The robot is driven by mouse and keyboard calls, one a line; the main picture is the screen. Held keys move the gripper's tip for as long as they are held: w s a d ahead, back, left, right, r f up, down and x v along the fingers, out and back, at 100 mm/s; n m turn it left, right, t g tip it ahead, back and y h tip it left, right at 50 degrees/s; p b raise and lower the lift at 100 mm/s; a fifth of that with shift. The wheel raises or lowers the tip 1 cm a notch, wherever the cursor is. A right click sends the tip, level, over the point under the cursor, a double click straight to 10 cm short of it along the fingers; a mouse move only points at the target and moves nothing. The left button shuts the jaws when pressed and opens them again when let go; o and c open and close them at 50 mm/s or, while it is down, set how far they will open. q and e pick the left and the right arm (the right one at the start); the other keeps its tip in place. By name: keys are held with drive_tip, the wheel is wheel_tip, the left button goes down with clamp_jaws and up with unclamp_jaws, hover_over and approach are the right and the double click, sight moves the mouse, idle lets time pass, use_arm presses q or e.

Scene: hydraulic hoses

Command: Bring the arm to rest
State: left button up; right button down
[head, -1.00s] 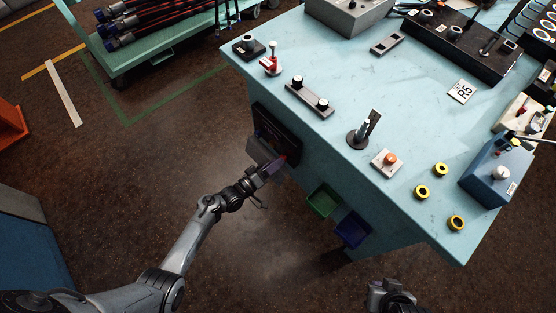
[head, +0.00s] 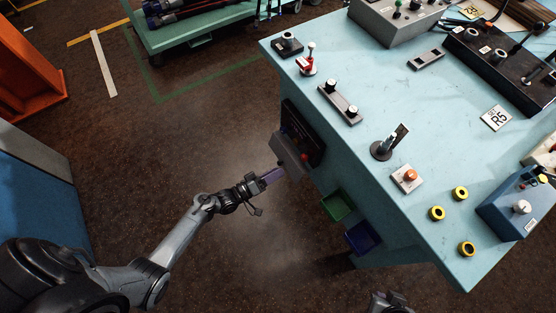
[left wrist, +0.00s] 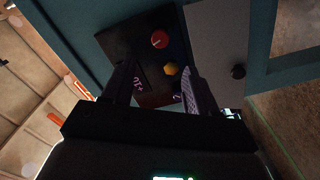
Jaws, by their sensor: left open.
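My left gripper (head: 272,177) is in front of the bench's side, close to a dark control panel (head: 303,125) and a grey box or door (head: 286,152) there. In the left wrist view my left gripper (left wrist: 155,78) has its two fingers apart with nothing held between them. I cannot tell the exact gap to the panel. Only a small part of my right gripper (head: 388,303) shows at the bottom edge; its fingers are not clear.
The light-blue bench (head: 365,75) carries knobs, yellow rings and boxes. Green (head: 338,205) and blue (head: 362,238) bins hang on its side below the panel. A green cart (head: 200,30) with hoses stands behind. Open floor (head: 190,140) lies left of the bench.

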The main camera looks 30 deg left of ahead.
use_arm(q)
drive_tip(key=s+d+r+m+g+p, duration=0.1)
drive_tip(key=s+d+r+m+g, duration=0.2)
drive_tip(key=s, duration=0.5)
drive_tip(key=s+a+r+m+g+y, duration=0.2)
drive_tip(key=s+r+m+g+y, duration=0.15)
drive_tip(key=s+r+g, duration=0.2)
drive_tip(key=s+a+r+m+g+y, duration=0.2)
drive_tip(key=s+r+g+y, duration=0.25)
drive_tip(key=s+r, duration=0.2)
wheel_tip(320, 180, up, 38)
drive_tip(key=p, duration=3.8)
wheel_tip(320, 180, down, 60)
drive_tip(key=b, duration=6)
drive_tip(key=shift+w+d+t, duration=0.25)
drive_tip(key=shift+t, duration=0.05)
